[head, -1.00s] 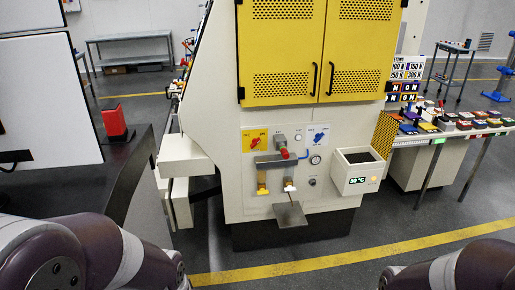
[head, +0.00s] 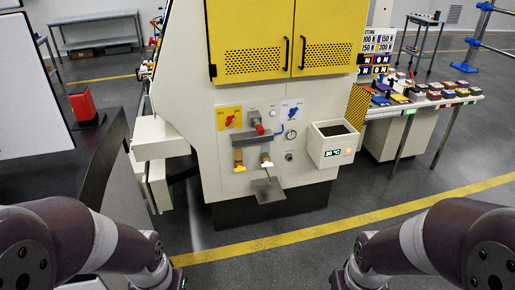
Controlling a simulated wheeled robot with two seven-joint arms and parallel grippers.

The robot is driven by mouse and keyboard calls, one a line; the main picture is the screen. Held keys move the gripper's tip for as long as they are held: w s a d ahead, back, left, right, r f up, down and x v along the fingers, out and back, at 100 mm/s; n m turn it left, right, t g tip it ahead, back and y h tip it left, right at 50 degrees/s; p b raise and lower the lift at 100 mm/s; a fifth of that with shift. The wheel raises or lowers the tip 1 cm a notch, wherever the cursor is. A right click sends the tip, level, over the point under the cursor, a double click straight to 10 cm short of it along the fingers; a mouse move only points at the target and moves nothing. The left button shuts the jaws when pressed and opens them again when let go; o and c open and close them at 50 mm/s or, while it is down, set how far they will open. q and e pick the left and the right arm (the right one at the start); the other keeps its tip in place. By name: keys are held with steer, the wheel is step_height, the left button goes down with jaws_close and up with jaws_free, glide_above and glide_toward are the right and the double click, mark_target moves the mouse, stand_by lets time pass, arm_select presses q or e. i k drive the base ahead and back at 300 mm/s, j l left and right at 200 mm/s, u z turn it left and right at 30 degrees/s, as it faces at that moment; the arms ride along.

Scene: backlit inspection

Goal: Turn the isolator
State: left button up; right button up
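The machine's front panel is ahead of me in the head view. A red rotary handle on a yellow plate (head: 229,117) is at its upper left. A blue rotary handle on a white plate (head: 292,111) is at its upper right. I cannot tell from the labels which one is the isolator. Between and below them is a red-tipped fitting (head: 259,129) on a grey bracket. Both my arms come in from the lower corners, well short of the panel. Both grippers are out of the picture below the bottom edge.
Yellow cabinet doors (head: 245,40) sit above the panel. A grey plate (head: 267,190) juts out below it. A white box with a green display (head: 336,150) sticks out at right. A dark bench (head: 85,160) stands left; a table of coloured parts (head: 425,104) stands right. Floor ahead is clear.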

mark_target(230, 119)
steer(key=i+l, duration=0.5)
steer(key=i, duration=0.15)
steer(key=i+l, duration=0.45)
steer(key=i, duration=0.2)
steer(key=i+l, duration=0.5)
steer(key=i+u, duration=0.05)
steer(key=i, duration=0.05)
